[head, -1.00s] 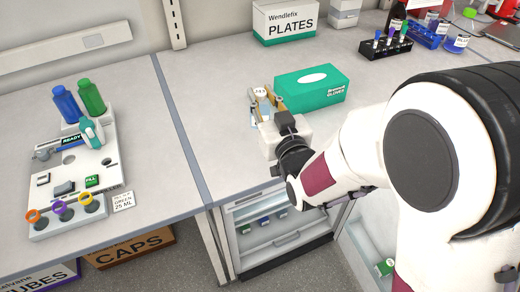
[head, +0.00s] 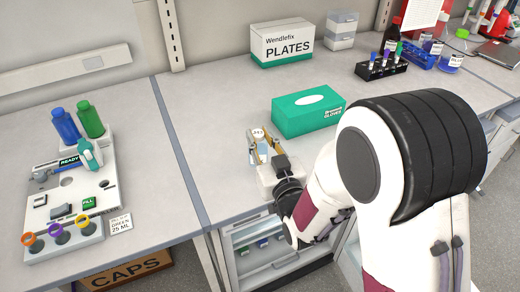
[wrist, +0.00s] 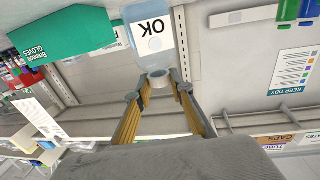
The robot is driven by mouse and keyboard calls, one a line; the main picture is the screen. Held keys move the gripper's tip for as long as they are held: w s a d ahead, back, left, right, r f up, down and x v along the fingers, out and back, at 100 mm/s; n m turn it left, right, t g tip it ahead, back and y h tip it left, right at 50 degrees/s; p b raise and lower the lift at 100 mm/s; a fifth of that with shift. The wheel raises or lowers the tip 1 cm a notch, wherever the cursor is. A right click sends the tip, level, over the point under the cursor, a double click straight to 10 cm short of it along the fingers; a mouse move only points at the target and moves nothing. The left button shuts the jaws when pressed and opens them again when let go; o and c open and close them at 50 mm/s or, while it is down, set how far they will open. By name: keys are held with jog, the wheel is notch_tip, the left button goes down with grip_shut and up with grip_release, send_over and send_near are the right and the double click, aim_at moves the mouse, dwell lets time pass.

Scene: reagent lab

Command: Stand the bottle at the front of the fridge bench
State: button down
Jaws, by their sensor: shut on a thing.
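The clear, pale blue bottle with a white label reading OK (wrist: 152,35) is in my gripper (wrist: 160,80), whose fingers close on its neck. The bottle is roughly upright. In the head view the bottle (head: 258,136) shows partly between the fingers of my gripper (head: 264,148), over the front part of the fridge bench (head: 215,105). I cannot tell whether its base touches the bench top. The small open-shelved fridge (head: 262,250) stands under this bench's front edge.
A green glove box (head: 306,115) sits just behind and right of the bottle. A PLATES box (head: 288,45) and tube rack (head: 382,68) stand farther back. Left of the seam is a dosing station (head: 75,190) with blue and green bottles. Bench left of my gripper is clear.

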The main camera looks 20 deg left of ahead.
aim_at(261, 153)
jog(key=shift+f, duration=0.15)
jog(key=shift+f, duration=1.95)
jog(key=shift+f, duration=0.15)
jog(key=c, duration=1.8)
grip_release()
jog(key=shift+o, duration=0.2)
jog(key=v, duration=0.7)
jog(key=shift+s+d, duration=0.2)
jog(key=shift+s, duration=0.05)
jog(key=shift+r, duration=0.2)
